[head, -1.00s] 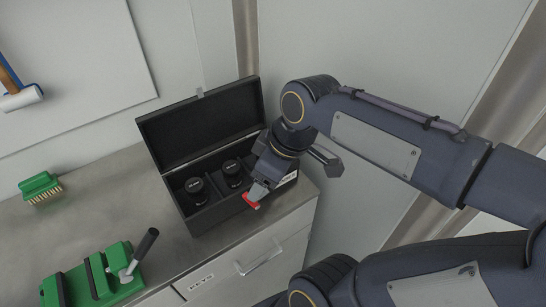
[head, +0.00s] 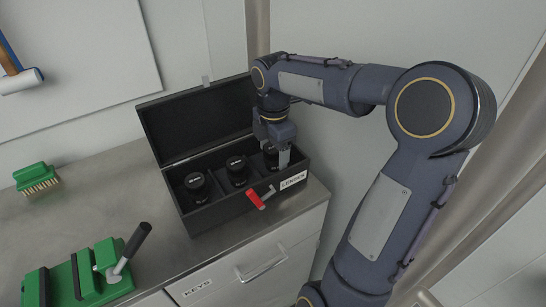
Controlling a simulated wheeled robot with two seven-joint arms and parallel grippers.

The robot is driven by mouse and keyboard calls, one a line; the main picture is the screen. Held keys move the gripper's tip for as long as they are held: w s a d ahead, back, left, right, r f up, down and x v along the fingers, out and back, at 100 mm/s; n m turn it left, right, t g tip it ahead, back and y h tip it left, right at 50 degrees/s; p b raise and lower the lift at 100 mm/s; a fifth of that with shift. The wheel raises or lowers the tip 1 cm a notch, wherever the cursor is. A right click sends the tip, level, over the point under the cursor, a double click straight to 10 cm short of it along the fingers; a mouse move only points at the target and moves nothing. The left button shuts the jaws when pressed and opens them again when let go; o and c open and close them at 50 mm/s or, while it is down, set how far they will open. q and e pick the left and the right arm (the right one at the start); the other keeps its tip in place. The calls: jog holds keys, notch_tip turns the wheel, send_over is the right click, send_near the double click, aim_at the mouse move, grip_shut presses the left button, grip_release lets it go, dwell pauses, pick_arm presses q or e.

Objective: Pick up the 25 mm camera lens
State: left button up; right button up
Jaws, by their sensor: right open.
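A black open case (head: 215,213) on the counter holds three dark lenses in separate compartments: a left lens (head: 196,187), a middle lens (head: 237,171) and a right lens (head: 270,160). Each has small white lettering on top, too small to read surely, so I cannot tell which is the 25 mm one. My right gripper (head: 277,158) points down over the right compartment, open, with a grey finger beside the right lens. The gripper partly hides that lens, and I cannot tell if they touch. My left gripper is not in view.
The case lid (head: 200,120) stands open behind the lenses. A red lever (head: 260,198) sticks out at the case front. A green fixture with a black-handled lever (head: 134,243) and a green brush (head: 37,177) are on the counter. The counter's middle left is clear.

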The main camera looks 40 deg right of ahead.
jog(key=shift+f, duration=0.7)
jog(key=c, duration=1.1)
jog(key=shift+c, duration=0.5)
jog(key=shift+r, duration=0.15)
